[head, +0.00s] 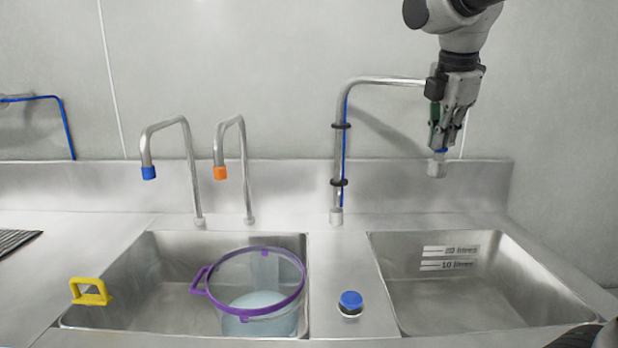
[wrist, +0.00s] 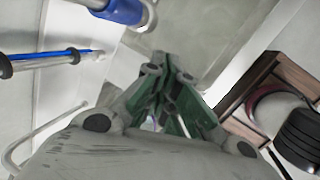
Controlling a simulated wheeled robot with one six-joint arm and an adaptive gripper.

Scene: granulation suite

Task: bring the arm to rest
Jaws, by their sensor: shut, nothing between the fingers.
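My gripper (head: 440,140) hangs at the upper right of the head view, pointing down in front of the back wall. It is shut and holds nothing. It is high above the right sink (head: 470,290) and close to the end of the tall spout (head: 380,81), whose tip shows just below and behind the fingers. In the wrist view my gripper (wrist: 165,75) has its green-lined fingers together. The blue-banded nozzle (wrist: 120,10) lies just beyond the fingertips there. I cannot tell whether the fingers touch it.
A purple-rimmed clear bucket (head: 203,281) with pale liquid stands in the left sink (head: 150,285). Two taps, blue-tipped (head: 148,172) and orange-tipped (head: 220,172), rise behind it. A blue knob (head: 350,300) sits between the sinks. A yellow handle (head: 90,292) is at left. The right sink is empty.

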